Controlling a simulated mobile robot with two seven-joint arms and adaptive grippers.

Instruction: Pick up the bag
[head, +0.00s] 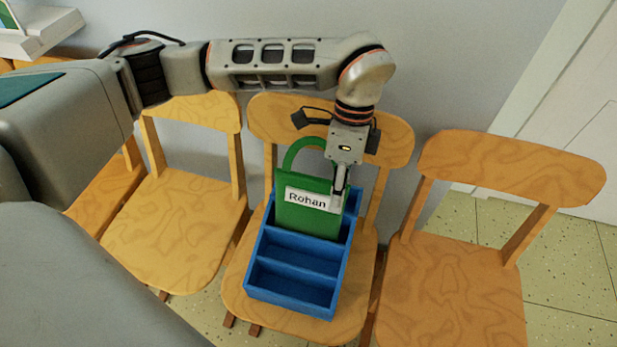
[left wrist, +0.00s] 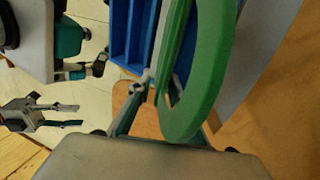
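The green bag (head: 306,212), with a "Rohan" label and a looped handle, stands upright in the back part of a blue compartment box (head: 290,307) on a wooden chair. My left gripper (head: 337,196) points down at the bag's upper right edge, beside the handle. In the left wrist view the green handle (left wrist: 215,70) crosses in front of my fingers. One fingertip shows close to the bag's edge; the other is mostly hidden, so its grip is unclear. My right gripper (left wrist: 62,114) appears at the left of the left wrist view, fingers apart and empty.
An empty wooden chair (head: 175,235) stands to the left and another (head: 450,290) to the right. A grey wall is close behind the chairs. The front compartments of the blue box look empty. A white door is at the right.

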